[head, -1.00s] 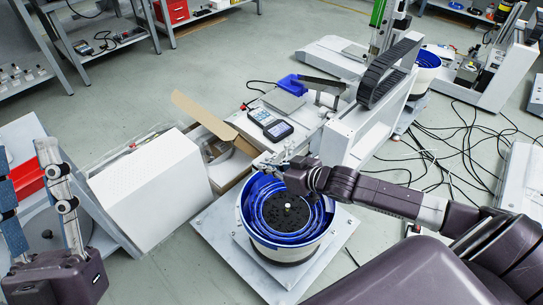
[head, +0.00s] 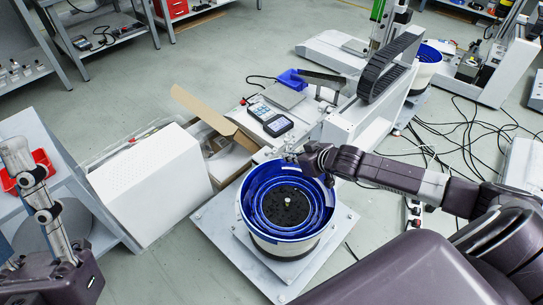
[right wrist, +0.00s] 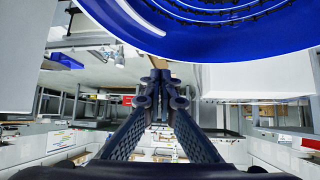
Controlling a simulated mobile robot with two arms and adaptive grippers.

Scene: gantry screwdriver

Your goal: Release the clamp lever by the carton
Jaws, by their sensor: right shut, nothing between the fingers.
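The open cardboard carton (head: 232,134) stands between a white perforated box and the gantry base, one flap raised. I cannot make out the clamp lever clearly; small metal parts beside the carton lie behind or near my right gripper. My right gripper (head: 283,156) is above the far rim of the blue bowl feeder, close to the carton's near right side. In the right wrist view its fingers (right wrist: 158,88) meet at the tips, with nothing between them. My left gripper (head: 32,185) is at the left edge, partly cut off, by a grey table; its opening does not show.
The blue bowl feeder (head: 287,238) stands under my right gripper and also fills the top of the right wrist view (right wrist: 225,25). The white box (head: 150,185) is left of the carton. A handheld meter (head: 270,120) lies behind. Black cables cover the floor at right.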

